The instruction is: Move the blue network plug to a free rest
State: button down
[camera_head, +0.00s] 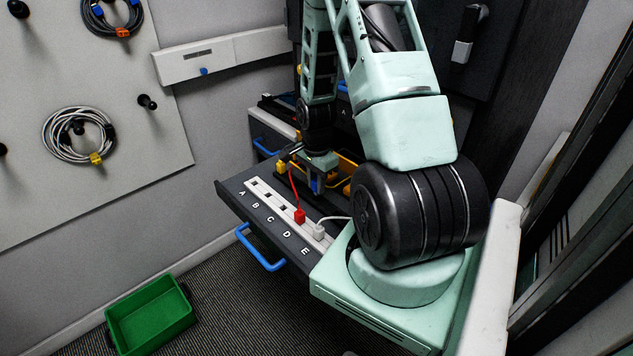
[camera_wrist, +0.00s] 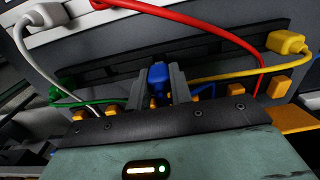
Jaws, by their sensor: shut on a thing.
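The blue network plug (camera_wrist: 158,78) is between the two fingers of my gripper (camera_wrist: 159,88), which is shut on it. In the head view the blue plug (camera_head: 317,183) shows small under my gripper (camera_head: 319,178), over the open drawer. I cannot tell whether it touches anything below. A white strip (camera_head: 262,189) lettered A to E runs along the drawer's front. The red plug (camera_head: 299,215) sits at D and the white plug (camera_head: 319,231) at E.
A yellow plug (camera_wrist: 288,42) lies to the right in the wrist view, and a green plug (camera_wrist: 58,94) to the left. Red, white and yellow cables arch close around my gripper. Orange blocks (camera_wrist: 278,87) line the area behind. A green bin (camera_head: 150,315) stands on the floor.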

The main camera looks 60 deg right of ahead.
jog(key=shift+f+b, duration=0.85)
jog(key=shift+f, duration=0.55)
dwell(1.7)
jog(key=c, duration=0.7)
grip_release()
jog(key=shift+r+p, duration=2.95)
jog(key=shift+r, duration=0.6)
